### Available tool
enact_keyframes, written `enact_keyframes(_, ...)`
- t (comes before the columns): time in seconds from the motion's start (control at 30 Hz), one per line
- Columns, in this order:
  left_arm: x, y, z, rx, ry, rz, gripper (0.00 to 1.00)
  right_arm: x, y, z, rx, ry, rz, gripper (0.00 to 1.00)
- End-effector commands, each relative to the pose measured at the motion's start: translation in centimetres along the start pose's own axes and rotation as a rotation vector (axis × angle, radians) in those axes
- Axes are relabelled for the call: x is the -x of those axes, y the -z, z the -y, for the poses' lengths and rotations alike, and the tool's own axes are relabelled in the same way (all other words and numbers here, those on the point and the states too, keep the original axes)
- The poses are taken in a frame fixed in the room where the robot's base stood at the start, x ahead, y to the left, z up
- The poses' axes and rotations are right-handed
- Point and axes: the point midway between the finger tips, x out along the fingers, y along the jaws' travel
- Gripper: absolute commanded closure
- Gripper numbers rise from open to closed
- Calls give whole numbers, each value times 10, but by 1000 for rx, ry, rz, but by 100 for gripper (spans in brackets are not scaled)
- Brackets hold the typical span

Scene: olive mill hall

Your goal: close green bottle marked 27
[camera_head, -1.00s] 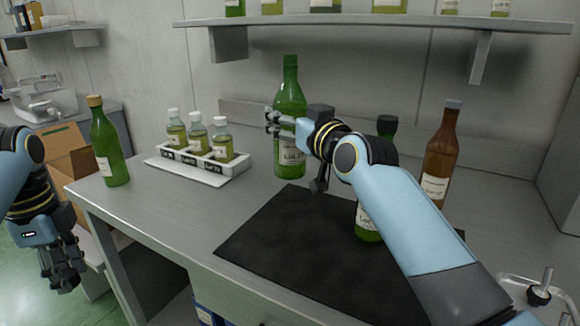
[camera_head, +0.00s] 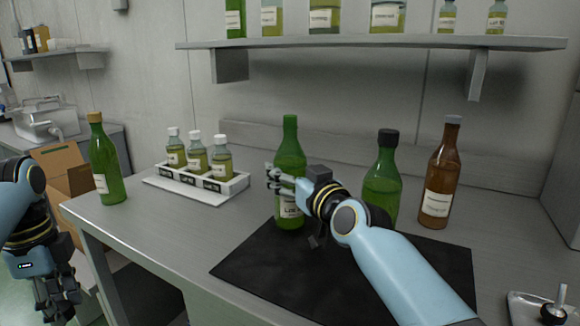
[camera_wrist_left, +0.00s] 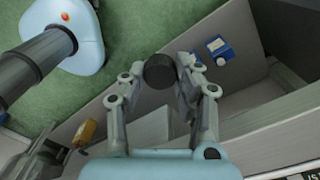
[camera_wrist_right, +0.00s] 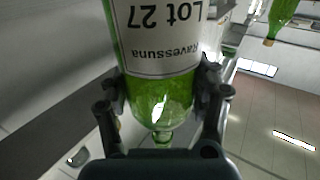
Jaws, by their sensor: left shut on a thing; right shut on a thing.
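The green bottle marked 27 (camera_head: 290,155) stands upright, with no cap on its mouth. Its base is over the back left part of the dark mat. My right gripper (camera_head: 275,180) is shut on its body from the side. In the right wrist view the bottle (camera_wrist_right: 155,90) appears upside down between the fingers, with the label "Lot 27" readable. My left gripper (camera_head: 58,298) hangs beyond the table's left edge, well away from the bottle. In the left wrist view it is shut on a round black cap (camera_wrist_left: 160,72).
The dark mat (camera_head: 262,262) covers the table's middle. A black-capped green bottle (camera_head: 383,185) and a brown bottle (camera_head: 438,180) stand at right. A white rack (camera_head: 235,184) of small bottles and a corked green bottle (camera_head: 107,165) stand at left. A shelf (camera_head: 370,42) hangs above.

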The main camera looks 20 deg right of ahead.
Motion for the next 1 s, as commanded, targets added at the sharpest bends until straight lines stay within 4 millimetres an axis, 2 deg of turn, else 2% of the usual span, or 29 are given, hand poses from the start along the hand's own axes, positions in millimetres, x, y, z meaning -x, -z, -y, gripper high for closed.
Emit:
enact_keyframes(0.1,-5,0,0,0,-1,0,81,0,-6,0,0,-2,-6,95)
enact_keyframes(0.53,-8,0,0,0,-1,0,81,0,-8,0,1,-2,-7,95)
enact_keyframes(0.57,-7,0,0,0,-1,0,81,0,-10,0,0,-1,-1,34)
enact_keyframes(0.73,-6,0,0,0,-1,0,81,0,-9,0,0,-1,-1,13)
enact_keyframes(1.0,-6,0,0,0,-1,0,81,0,-8,0,0,-1,-1,13)
